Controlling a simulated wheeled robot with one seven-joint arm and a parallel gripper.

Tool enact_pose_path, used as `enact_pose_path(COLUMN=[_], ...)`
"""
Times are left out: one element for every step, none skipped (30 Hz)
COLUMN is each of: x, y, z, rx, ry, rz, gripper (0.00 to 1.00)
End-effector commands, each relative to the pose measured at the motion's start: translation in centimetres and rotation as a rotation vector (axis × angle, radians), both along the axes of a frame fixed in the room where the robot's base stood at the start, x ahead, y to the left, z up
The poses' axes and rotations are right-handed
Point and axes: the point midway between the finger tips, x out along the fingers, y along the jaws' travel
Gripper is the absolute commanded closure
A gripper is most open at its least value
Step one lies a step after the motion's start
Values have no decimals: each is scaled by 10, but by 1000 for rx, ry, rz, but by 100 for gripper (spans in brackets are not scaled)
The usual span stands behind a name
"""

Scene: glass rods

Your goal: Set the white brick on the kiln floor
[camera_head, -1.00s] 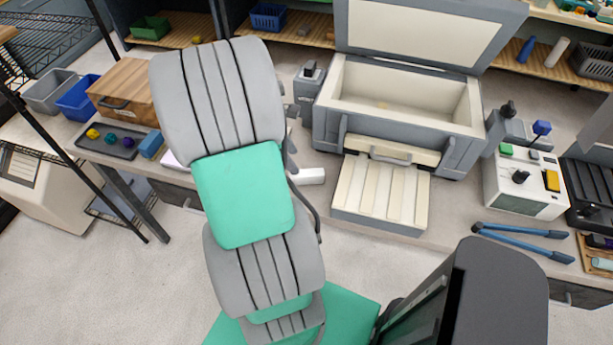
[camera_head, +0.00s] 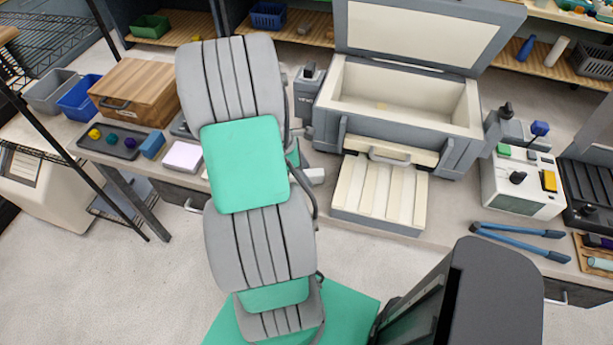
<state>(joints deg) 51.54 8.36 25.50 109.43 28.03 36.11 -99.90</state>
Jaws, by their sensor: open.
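The white brick (camera_head: 316,176) lies on the bench just left of the kiln's slatted front section, its left end covered by my arm. My gripper (camera_head: 303,166) shows only in part, behind my arm, close beside the brick's left end. It is open; its fingertips are mostly hidden, and I cannot tell whether it touches the brick. The kiln (camera_head: 325,130) stands with its lid (camera_head: 428,32) raised. Its pale kiln floor (camera_head: 410,112) is in view, with a small yellowish spot on it.
A cream slatted platform (camera_head: 380,195) sits before the kiln. A grey post-like device (camera_head: 308,88) stands at the kiln's left. To the right are a white control box (camera_head: 522,188) and blue-handled tongs (camera_head: 520,238). A pale pad (camera_head: 183,156) and wooden box (camera_head: 138,92) lie left.

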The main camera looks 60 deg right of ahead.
Motion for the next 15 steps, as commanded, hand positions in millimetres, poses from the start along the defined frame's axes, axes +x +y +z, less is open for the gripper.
enact_pose_path(x=[0,0,0,0,0,0,0,0,0,0,0,0,0,0,0], y=[0,0,0,0,0,0,0,0,0,0,0,0,0,0,0], z=[-1,-1,-2,-2,-3,-3,-3,-3,-4,-4,-4,-4,-4,-3,-3], rx=[0,0,0,0,1,1,1,0,0,0,0,0,0,0,0], ry=[0,0,0,0,0,0,0,0,0,0,0,0,0,0,0], rz=[0,0,0,0,0,0,0,0,0,0,0,0,0,0,0], gripper=[47,47,47,47,47,47,47,47,47,47,47,47,47,47,51])
